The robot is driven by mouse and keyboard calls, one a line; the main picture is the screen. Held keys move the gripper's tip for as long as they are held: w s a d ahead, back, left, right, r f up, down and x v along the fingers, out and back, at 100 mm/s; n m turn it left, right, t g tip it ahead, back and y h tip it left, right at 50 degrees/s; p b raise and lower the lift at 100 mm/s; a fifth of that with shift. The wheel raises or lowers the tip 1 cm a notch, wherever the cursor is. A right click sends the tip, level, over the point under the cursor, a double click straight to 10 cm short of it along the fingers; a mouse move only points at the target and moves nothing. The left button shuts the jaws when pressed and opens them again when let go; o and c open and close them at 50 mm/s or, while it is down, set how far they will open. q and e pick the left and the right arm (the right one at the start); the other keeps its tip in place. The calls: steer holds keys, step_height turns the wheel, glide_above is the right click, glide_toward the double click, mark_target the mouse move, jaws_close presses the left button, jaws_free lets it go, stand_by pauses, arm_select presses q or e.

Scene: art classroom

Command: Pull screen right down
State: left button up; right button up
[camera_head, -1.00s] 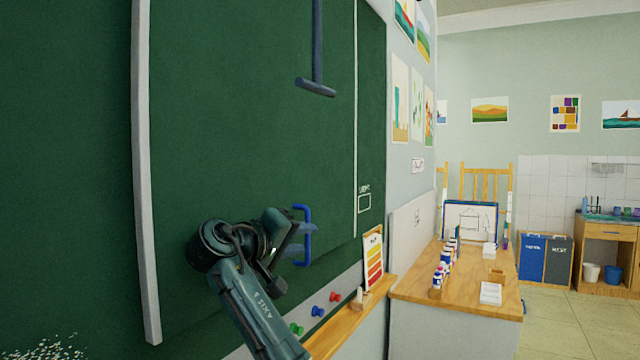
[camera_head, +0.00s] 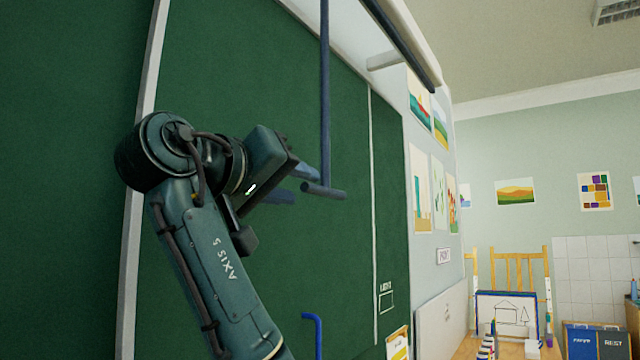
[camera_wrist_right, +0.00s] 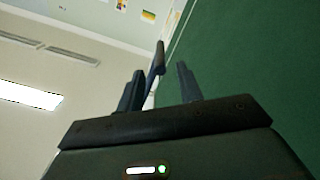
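In the right wrist view the crossbar (camera_wrist_right: 159,58) shows between the two spread fingers (camera_wrist_right: 160,88); contact cannot be told. My left gripper is out of view.
The green board (camera_head: 60,190) fills the left, with a pale vertical rail (camera_head: 132,240) behind my right arm. A blue handle (camera_head: 316,335) sticks out from the board below. A table with paint bottles stands lower right. The room at right is open.

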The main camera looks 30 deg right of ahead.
mark_target(323, 192)
steer(key=p+x, duration=0.1)
steer(key=x, duration=0.6)
steer(key=shift+a, duration=0.1)
steer(key=shift+s, duration=0.1)
jaws_close()
